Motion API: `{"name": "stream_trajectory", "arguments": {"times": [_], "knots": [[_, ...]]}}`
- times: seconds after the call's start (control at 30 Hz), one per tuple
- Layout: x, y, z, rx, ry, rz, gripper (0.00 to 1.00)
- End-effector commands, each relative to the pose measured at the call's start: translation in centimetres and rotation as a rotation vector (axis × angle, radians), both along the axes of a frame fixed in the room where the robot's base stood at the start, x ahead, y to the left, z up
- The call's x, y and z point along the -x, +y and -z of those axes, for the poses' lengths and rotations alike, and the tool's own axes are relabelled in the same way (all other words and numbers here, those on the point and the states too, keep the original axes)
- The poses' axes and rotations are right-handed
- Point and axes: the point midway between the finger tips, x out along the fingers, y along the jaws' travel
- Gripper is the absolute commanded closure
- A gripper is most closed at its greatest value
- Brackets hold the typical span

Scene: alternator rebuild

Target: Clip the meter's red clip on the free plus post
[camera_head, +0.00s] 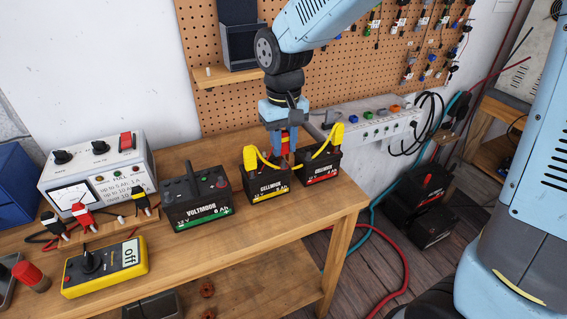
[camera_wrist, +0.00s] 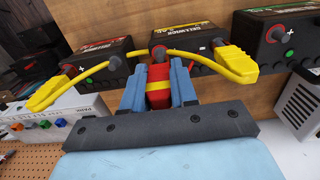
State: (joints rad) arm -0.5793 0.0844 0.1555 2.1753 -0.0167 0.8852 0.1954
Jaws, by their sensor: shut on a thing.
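My gripper (camera_head: 282,150) is above the rear edge of the middle battery (camera_head: 266,184), labelled GELLWICK. In the wrist view my gripper (camera_wrist: 158,92) is shut on the red clip (camera_wrist: 158,72), which has a yellow band. The clip's end is lined up with the red plus post (camera_wrist: 158,50) of the middle battery, at or very close to it. I cannot tell whether its jaws are around the post. The yellow meter (camera_head: 105,266), its display reading off, lies at the bench's front left.
A yellow jumper cable (camera_wrist: 190,60) arches between yellow clips on the middle and red-labelled (camera_head: 319,167) batteries, close to my fingers. The VOLTMOOR battery (camera_head: 194,202) stands left. A charger (camera_head: 98,178), red clips (camera_head: 82,216) and a black clip (camera_head: 142,197) are further left.

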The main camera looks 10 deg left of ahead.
Motion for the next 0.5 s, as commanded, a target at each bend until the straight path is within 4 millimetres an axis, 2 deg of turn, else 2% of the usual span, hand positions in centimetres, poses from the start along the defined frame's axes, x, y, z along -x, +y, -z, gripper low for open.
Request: {"name": "stream_trajectory", "arguments": {"times": [0.23, 0.5], "knots": [[0.03, -0.04, 0.99, 0.001, 0.001, 0.0, 0.87], [0.01, -0.02, 1.08, 0.0, 0.0, 0.0, 0.87]]}}
